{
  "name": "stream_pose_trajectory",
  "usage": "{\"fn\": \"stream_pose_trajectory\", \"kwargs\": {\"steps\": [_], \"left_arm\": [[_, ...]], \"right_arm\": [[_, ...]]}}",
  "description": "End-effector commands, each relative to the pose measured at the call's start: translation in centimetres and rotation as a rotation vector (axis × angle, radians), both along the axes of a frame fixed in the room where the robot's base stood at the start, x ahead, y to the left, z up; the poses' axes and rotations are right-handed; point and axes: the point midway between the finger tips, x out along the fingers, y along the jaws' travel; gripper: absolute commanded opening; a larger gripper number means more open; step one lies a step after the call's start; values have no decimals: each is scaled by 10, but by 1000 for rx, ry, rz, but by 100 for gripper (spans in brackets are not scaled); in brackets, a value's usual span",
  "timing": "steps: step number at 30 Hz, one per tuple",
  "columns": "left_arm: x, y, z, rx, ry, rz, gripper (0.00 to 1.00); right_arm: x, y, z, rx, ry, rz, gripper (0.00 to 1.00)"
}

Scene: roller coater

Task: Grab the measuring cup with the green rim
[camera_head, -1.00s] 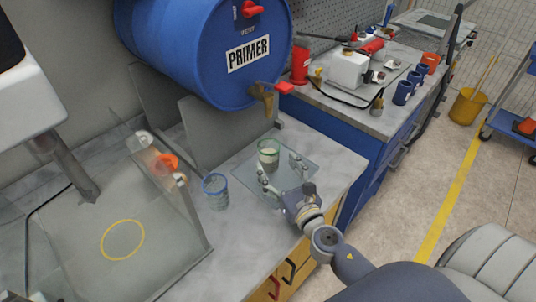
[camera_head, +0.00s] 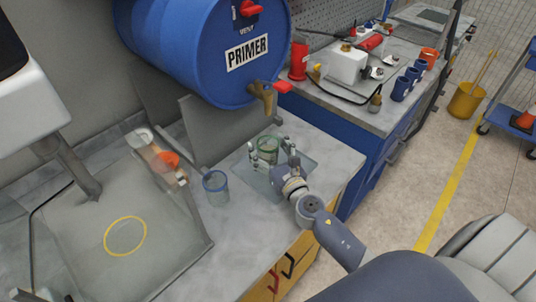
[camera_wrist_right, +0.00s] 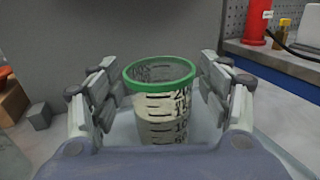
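The measuring cup with the green rim (camera_head: 268,150) stands upright on a clear plate (camera_head: 303,163) under the primer drum's tap. In the right wrist view the cup (camera_wrist_right: 160,100) shows black scale marks and pale contents. My right gripper (camera_head: 268,158) is open, with its fingers on either side of the cup. In the wrist view a gap shows between the cup and each finger of the gripper (camera_wrist_right: 160,92). My left gripper does not show in the head view.
A blue-rimmed cup (camera_head: 215,190) stands to the left on the counter. The blue PRIMER drum (camera_head: 215,50) with its tap (camera_head: 262,92) hangs above. A clear-walled enclosure (camera_head: 165,250) with a yellow ring (camera_head: 125,238) is at the left.

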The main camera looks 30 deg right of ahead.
Motion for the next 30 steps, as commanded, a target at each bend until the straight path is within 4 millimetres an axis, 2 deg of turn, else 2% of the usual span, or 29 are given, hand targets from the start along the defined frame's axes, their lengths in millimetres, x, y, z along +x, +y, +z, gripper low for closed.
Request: {"fn": "stream_pose_trajectory", "kwargs": {"steps": [1,6,9,20,26,29,30], "left_arm": [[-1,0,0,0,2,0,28],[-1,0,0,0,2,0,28],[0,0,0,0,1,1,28],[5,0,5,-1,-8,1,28],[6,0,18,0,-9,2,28],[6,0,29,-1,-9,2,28],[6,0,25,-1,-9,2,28]], "right_arm": [[0,0,0,0,0,0,62],[0,0,0,0,0,0,23],[0,0,1,0,-2,0,14],[0,0,6,-1,-3,0,14],[0,0,25,-2,-3,2,14],[0,0,42,-3,-4,2,14],[-5,0,38,-2,0,1,14]]}}
